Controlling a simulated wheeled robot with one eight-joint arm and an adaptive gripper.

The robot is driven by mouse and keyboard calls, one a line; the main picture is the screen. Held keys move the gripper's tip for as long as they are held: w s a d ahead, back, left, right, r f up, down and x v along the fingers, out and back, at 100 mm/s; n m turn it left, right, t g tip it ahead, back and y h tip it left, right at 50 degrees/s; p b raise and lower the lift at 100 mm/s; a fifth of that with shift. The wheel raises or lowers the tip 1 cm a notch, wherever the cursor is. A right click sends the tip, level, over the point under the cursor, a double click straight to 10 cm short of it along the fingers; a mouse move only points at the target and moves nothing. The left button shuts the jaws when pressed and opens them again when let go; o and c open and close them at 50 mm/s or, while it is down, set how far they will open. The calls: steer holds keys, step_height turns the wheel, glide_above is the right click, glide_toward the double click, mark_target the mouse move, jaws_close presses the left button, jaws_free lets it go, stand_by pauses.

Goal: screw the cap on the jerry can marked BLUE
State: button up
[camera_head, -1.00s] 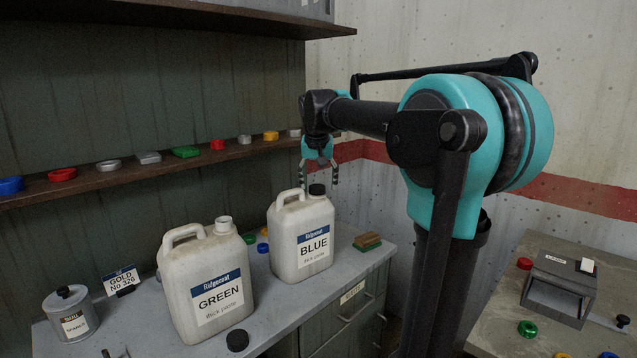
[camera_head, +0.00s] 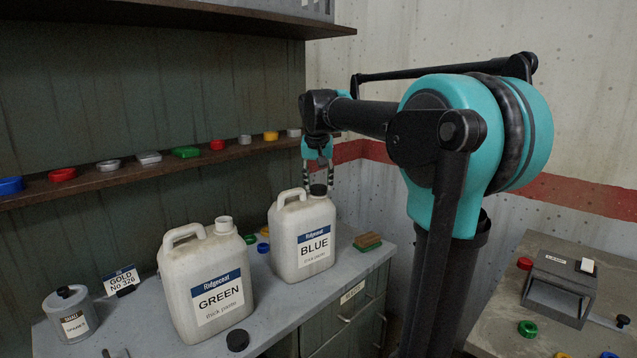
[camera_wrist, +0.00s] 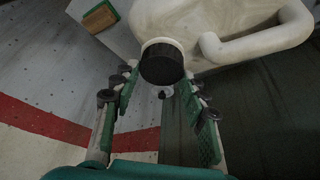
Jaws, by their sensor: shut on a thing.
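The jerry can marked BLUE (camera_head: 290,265) stands upright on the grey bench, a cream can with a blue and white label. A black cap (camera_head: 318,190) sits at its neck; how far it is screwed down I cannot tell. My gripper (camera_head: 318,182) points down over the neck and is shut on this cap. In the wrist view the cap (camera_wrist: 162,66) lies between the fingertips of my gripper (camera_wrist: 160,82), with the pale neck rim (camera_wrist: 160,42) around its far side and the can's handle (camera_wrist: 260,42) to the right.
The jerry can marked GREEN (camera_head: 178,280) stands to the left with a white neck; a loose black cap (camera_head: 237,340) lies before it. A brown-and-green block (camera_head: 368,241) lies right of BLUE. A shelf (camera_head: 130,172) holds several coloured caps.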

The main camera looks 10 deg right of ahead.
steer(key=shift+m, duration=0.4)
steer(key=shift+m+h, duration=0.6)
steer(key=shift+m, duration=0.7)
steer(key=o, duration=1.4)
steer(key=shift+o, duration=0.2)
steer(key=shift+r, duration=4)
steer(key=shift+s, duration=0.15)
